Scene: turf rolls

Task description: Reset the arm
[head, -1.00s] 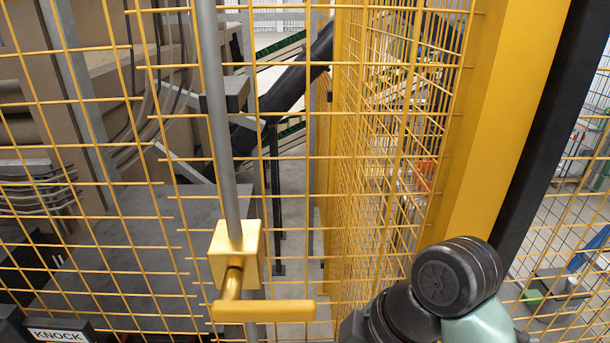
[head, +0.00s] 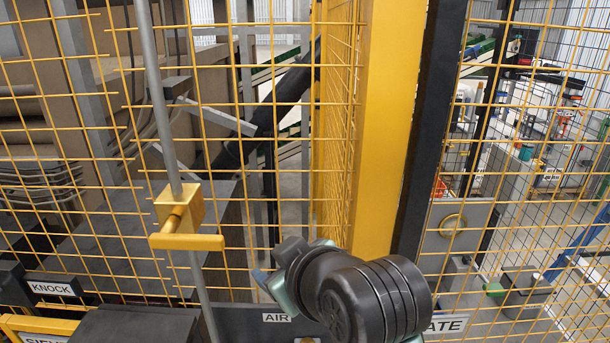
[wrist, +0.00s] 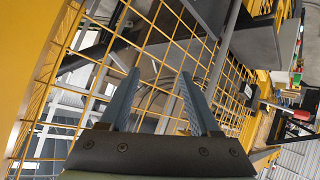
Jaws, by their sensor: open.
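My gripper (wrist: 158,92) shows in the wrist view with its two blue-grey fingers apart and nothing between them. It points toward the yellow wire fence (wrist: 160,40). My arm (head: 345,290) shows at the bottom middle of the head view, folded in front of the fence. The gripper's fingertips are hidden there behind the dark arm joint. I cannot tell whether any part of the arm touches the fence.
A yellow gate handle (head: 185,225) on a grey rod stands left of my arm. A thick yellow post (head: 385,130) rises behind it. Signs reading KNOCK (head: 52,289) and AIR (head: 276,318) are low in front. A round-knobbed grey panel (head: 452,225) is at right.

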